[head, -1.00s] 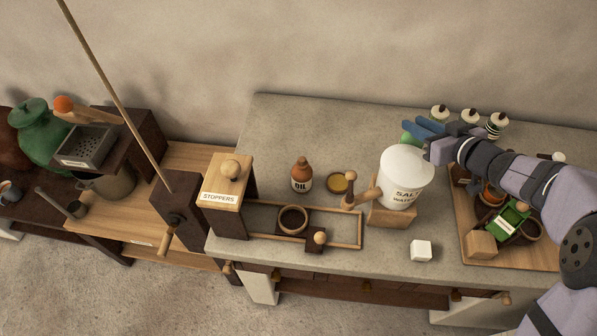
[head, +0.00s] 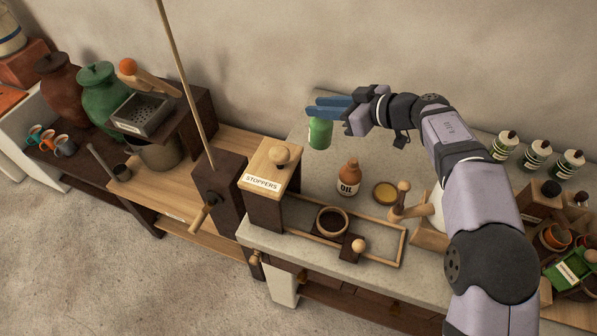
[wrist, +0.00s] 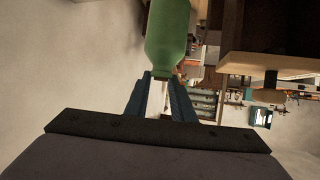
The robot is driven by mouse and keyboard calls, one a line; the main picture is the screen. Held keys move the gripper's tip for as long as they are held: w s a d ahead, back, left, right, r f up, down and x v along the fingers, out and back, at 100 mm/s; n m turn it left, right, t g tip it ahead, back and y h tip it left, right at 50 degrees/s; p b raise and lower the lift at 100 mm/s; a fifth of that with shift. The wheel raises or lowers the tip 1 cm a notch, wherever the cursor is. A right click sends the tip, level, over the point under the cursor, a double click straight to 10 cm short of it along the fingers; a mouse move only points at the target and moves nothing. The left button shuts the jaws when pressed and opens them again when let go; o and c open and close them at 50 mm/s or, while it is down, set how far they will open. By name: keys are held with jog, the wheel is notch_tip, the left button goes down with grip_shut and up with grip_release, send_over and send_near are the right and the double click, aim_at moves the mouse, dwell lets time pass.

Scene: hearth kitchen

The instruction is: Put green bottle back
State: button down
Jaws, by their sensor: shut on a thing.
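My gripper (head: 326,110) has blue fingers and is shut on the green bottle (head: 320,133). The bottle hangs below the fingers, over the back left part of the stone counter (head: 345,240), near the wall. I cannot tell exactly how high it is above the counter. In the wrist view the bottle (wrist: 167,40) sits between the blue fingertips (wrist: 162,85), and its far end runs out of the frame.
The stoppers box (head: 271,170) stands at the counter's left end. Several pale dark-capped bottles (head: 535,153) stand at the back right. My arm partly hides the white salt water pot.

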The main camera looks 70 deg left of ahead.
jog(key=s+a+n+g, duration=0.1)
jog(key=s+a, duration=0.1)
jog(key=s, duration=0.3)
notch_tip(320, 180, down, 11)
jog(key=shift+s+r+h, duration=0.15)
jog(key=shift+r+h, duration=0.05)
jog(key=shift+h, duration=0.2)
dwell(0.4)
jog(key=shift+f, duration=0.1)
jog(key=c, duration=1.5)
grip_release()
jog(key=shift+f, duration=0.1)
jog(key=b+v, duration=0.1)
jog(key=v, duration=1.1)
jog(key=shift+b, duration=0.35)
